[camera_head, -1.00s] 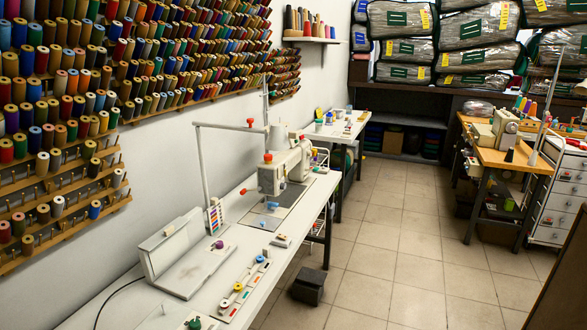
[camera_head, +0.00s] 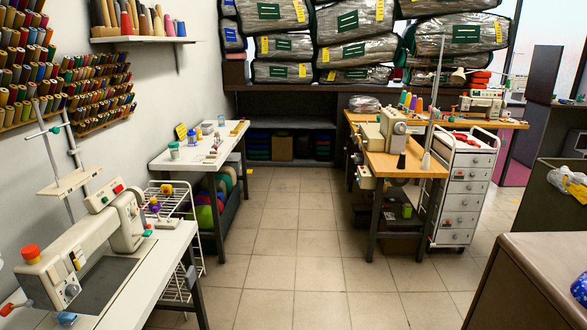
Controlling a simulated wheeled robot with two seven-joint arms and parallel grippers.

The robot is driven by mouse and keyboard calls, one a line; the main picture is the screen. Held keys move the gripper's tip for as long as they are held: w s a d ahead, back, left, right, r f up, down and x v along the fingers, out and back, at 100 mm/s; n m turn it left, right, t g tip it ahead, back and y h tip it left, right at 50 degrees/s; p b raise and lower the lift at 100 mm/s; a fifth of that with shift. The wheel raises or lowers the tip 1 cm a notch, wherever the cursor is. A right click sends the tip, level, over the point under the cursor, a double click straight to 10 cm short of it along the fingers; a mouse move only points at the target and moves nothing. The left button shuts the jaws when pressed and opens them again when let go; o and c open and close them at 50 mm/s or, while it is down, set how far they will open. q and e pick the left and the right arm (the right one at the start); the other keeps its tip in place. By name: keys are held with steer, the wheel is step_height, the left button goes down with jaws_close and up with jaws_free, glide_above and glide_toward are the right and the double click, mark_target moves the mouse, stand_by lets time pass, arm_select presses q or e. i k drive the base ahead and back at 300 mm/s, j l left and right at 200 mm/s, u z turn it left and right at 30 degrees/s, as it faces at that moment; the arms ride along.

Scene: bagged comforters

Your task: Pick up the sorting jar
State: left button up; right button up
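I cannot tell for sure which thing is the sorting jar. A small jar-like container with a teal top (camera_head: 174,150) stands at the near left corner of the white table (camera_head: 188,162) at centre left. Neither of my grippers is in view.
A white sewing machine (camera_head: 112,225) stands on a near table at left. A wire rack (camera_head: 180,205) stands beside it. Tiled floor (camera_head: 290,240) runs clear up the middle. A wooden-topped table (camera_head: 405,165) and a drawer cart (camera_head: 462,195) stand right. Bagged comforters (camera_head: 350,50) fill the back shelf.

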mark_target(221, 119)
steer(key=i+j+z, duration=0.15)
steer(key=i, duration=1.75)
steer(key=i+u, duration=0.15)
steer(key=i, duration=0.45)
steer(key=i+l+u, duration=0.15)
steer(key=i, duration=0.5)
steer(key=i+l+u, duration=0.15)
steer(key=i, duration=0.45)
steer(key=i+u, duration=0.35)
steer(key=i, duration=0.3)
steer(key=i+u, duration=0.35)
steer(key=i, duration=0.3)
